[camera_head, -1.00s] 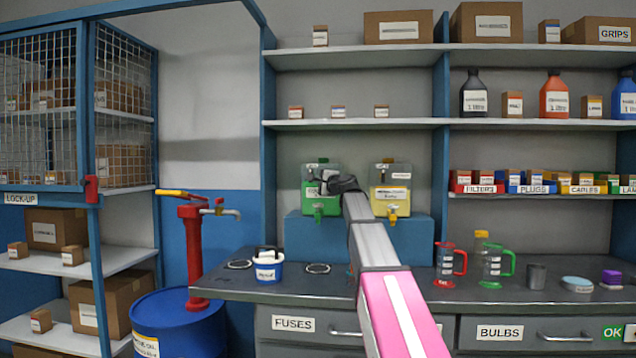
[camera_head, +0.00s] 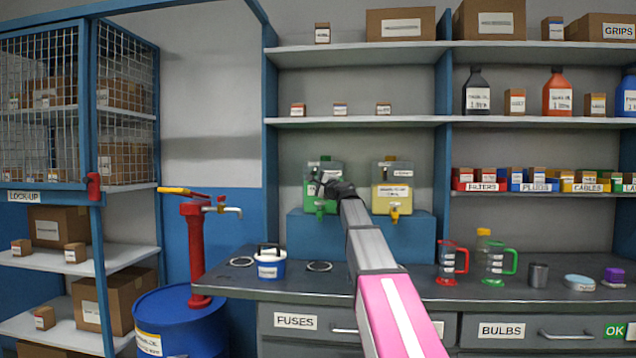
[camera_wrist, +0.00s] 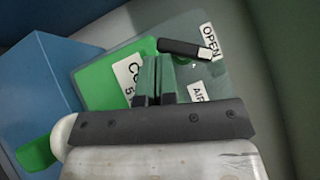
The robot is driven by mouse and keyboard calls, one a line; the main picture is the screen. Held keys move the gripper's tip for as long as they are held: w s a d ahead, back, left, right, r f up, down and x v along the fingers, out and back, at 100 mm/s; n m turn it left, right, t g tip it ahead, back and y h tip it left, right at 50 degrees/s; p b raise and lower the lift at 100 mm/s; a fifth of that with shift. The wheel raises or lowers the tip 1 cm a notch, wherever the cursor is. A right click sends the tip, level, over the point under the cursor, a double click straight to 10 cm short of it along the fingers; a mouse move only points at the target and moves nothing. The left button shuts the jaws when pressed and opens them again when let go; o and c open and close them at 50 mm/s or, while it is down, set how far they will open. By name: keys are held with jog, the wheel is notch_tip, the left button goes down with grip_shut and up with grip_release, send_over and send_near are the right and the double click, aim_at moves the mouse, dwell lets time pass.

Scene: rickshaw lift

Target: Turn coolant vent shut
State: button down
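The coolant container (camera_head: 312,200) is a green-filled clear tank on a blue stand. My gripper (camera_head: 322,182) is at the container's front and top. In the wrist view my gripper's fingers (camera_wrist: 156,60) are close together, with nothing visible between them. Their tips are just short of the lever; contact cannot be told.
A yellow container (camera_head: 392,186) stands close to the right on the same blue stand (camera_head: 355,236). The green tap (camera_wrist: 35,155) projects at lower left in the wrist view. A shelf (camera_head: 350,122) runs above. Jugs (camera_head: 448,262) stand on the bench at right.

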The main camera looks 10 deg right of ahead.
jog(key=shift+w+a+f, duration=0.15)
jog(key=shift+w+a, duration=0.05)
jog(key=shift+a, duration=0.4)
jog(key=shift+w+a+f, duration=0.1)
jog(key=shift+w+a, duration=0.05)
jog(key=shift+a, duration=0.55)
dwell(1.1)
